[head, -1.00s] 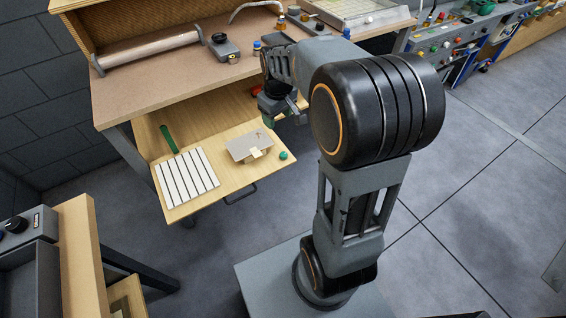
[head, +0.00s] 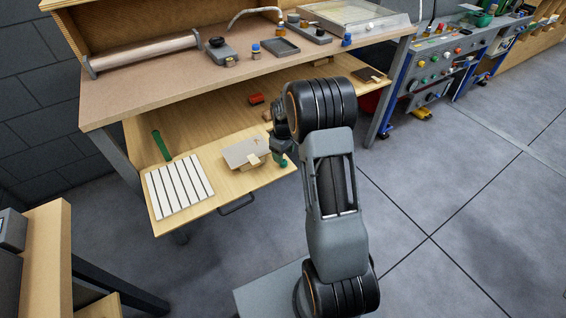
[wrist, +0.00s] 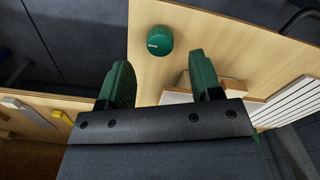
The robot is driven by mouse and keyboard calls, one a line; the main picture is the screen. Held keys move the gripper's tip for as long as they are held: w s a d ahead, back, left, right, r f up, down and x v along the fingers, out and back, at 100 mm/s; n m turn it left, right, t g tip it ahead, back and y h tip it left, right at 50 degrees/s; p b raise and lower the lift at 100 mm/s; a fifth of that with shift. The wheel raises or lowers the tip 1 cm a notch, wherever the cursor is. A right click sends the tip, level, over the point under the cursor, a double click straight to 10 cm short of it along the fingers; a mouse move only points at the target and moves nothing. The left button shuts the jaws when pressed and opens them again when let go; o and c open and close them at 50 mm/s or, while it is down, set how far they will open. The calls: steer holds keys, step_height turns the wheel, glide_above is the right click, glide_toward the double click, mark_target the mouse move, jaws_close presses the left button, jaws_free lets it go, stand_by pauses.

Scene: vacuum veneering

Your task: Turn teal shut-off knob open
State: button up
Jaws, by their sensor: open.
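A round teal knob (wrist: 159,40) with a small pale mark sits on a pale wooden board (wrist: 230,45) in the wrist view. In the head view the knob (head: 282,162) shows near the front right corner of the pulled-out shelf (head: 225,194), partly hidden by my gripper. My gripper (wrist: 160,68) is open, its two green fingers apart and empty. The knob lies just beyond the fingertips, roughly in line with the gap between them. It looks apart from both fingers.
A grey plate with a wooden block (head: 245,153) lies left of the knob, close to one finger. A white slatted panel (head: 180,186) and a green-handled tool (head: 161,145) lie farther left. The workbench top (head: 160,98) overhangs the back of the shelf.

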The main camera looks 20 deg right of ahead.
steer(key=shift+f+b, duration=0.3)
steer(key=shift+f, duration=1.85)
steer(key=c, duration=0.9)
